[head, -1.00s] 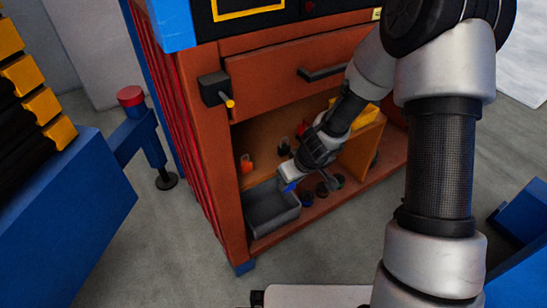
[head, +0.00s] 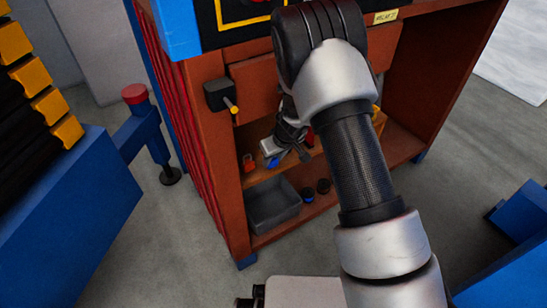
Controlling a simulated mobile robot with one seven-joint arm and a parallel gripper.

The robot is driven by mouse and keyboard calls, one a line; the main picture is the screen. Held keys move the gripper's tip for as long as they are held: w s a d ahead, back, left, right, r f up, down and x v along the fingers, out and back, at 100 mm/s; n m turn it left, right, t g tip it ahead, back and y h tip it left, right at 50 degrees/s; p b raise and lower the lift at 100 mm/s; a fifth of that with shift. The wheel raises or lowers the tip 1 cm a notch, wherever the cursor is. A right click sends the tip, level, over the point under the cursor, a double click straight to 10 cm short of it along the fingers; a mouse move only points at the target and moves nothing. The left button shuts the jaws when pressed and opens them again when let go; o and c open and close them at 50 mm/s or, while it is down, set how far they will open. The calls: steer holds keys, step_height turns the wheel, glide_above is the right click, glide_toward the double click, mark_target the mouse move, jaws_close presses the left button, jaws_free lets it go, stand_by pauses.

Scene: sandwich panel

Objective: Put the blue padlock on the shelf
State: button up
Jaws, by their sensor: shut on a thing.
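The blue padlock (head: 272,162) shows as a small blue shape at the end of my gripper (head: 279,157). My gripper is shut on it inside the open front of the brown-orange cabinet. The shelf (head: 258,181) is the upper board in that opening, and a small orange-red thing (head: 249,163) stands on its left end. The padlock appears at about the shelf's height, right of the orange-red thing. I cannot tell whether the padlock touches the shelf. My arm hides the shelf's right part.
A grey open bin (head: 287,218) stands at the lower left of the cabinet. Small dark round things (head: 307,195) lie right of it. A drawer (head: 250,88) is above the opening, and a black block with a yellow-tipped handle (head: 219,96) is on the left post.

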steer(key=shift+f, duration=0.15)
steer(key=o, duration=1.1)
steer(key=shift+d+r, duration=0.1)
steer(key=shift+r, duration=0.35)
steer(key=p+v, duration=0.1)
steer(key=v, duration=0.6)
steer(key=shift+p, duration=0.35)
